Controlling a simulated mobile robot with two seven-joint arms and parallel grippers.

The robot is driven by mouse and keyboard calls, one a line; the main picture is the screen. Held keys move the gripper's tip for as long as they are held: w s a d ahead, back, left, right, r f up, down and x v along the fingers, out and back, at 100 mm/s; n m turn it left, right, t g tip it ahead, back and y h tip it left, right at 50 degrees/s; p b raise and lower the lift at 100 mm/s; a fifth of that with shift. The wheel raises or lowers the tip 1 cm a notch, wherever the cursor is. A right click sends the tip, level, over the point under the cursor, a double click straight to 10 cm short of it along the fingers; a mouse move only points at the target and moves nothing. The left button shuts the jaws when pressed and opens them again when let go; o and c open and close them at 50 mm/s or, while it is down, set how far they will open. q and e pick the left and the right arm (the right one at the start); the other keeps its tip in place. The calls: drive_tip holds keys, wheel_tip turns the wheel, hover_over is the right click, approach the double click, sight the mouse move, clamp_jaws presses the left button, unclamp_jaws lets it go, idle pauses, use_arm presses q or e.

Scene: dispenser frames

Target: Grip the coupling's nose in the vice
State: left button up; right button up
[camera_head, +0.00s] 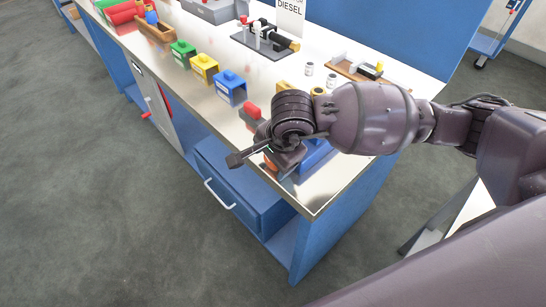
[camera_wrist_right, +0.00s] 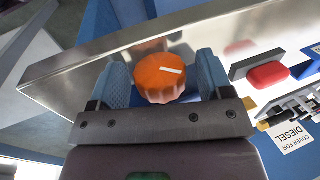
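An orange ribbed knob (camera_wrist_right: 160,78) with a white mark shows in the right wrist view. My right gripper (camera_wrist_right: 162,66) is open, one finger on each side of the knob; I cannot tell whether they touch it. In the head view my right gripper (camera_head: 276,150) is low over the bench's near corner and hides much of a blue body (camera_head: 316,155), which seems to be the vice. Its jaws are not clearly visible. A black and brass fitting (camera_head: 280,40) on a dark plate farther back may be the coupling. My left gripper is out of view.
Green (camera_head: 182,53), yellow (camera_head: 204,68) and blue (camera_head: 230,88) blocks line the bench's front. A DIESEL sign (camera_head: 290,12) stands behind the fitting. A wooden board (camera_head: 350,71) and small white cylinders (camera_head: 331,80) are at right. A drawer (camera_head: 235,190) is below the bench edge.

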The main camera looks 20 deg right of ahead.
drive_tip(key=p+v, duration=0.1)
drive_tip(key=v, duration=0.9)
drive_tip(key=shift+r, duration=0.4)
